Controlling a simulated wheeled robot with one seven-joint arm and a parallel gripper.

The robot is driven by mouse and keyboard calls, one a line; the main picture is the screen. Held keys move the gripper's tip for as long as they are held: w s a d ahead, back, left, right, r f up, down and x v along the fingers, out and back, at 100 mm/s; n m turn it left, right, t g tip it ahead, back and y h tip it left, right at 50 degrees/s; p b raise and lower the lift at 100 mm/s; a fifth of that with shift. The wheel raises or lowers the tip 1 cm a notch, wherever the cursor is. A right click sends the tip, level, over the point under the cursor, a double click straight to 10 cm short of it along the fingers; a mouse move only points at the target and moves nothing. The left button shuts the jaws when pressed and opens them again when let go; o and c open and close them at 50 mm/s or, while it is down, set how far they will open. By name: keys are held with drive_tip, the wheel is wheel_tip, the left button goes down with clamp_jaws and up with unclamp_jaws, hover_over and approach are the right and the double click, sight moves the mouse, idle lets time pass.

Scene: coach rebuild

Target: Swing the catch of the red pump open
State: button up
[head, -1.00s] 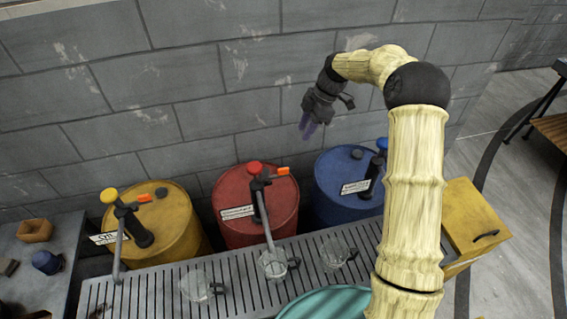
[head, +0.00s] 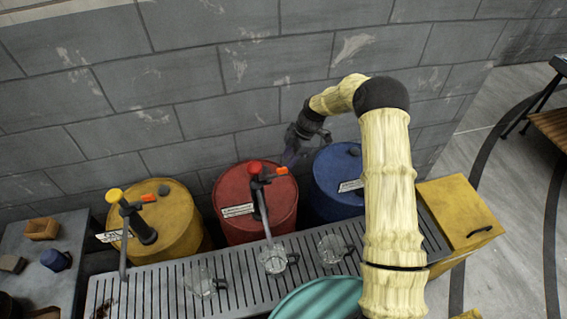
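The red pump (head: 257,182) stands on top of the red drum (head: 235,187). It has a red knob on top and a grey spout running down toward the grate. Its orange catch (head: 274,171) sticks out to the right of the pump head. My gripper (head: 290,157) hangs close above and to the right of the catch in the picture, in front of the wall. I see no clear contact between them. The fingers are small and dark, and I cannot tell whether they are apart.
A yellow drum (head: 178,215) with a yellow-knobbed pump (head: 138,222) stands left, a blue drum (head: 328,178) right, partly behind my arm. Glass jugs (head: 274,260) stand on the slatted grate (head: 240,283) in front. A yellow box (head: 455,205) is at right. A block wall closes the back.

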sight(283, 168)
drive_tip(key=p+x, duration=0.1)
drive_tip(key=x, duration=0.4)
drive_tip(key=shift+f+p, duration=0.15)
drive_tip(key=shift+p, duration=0.2)
clamp_jaws()
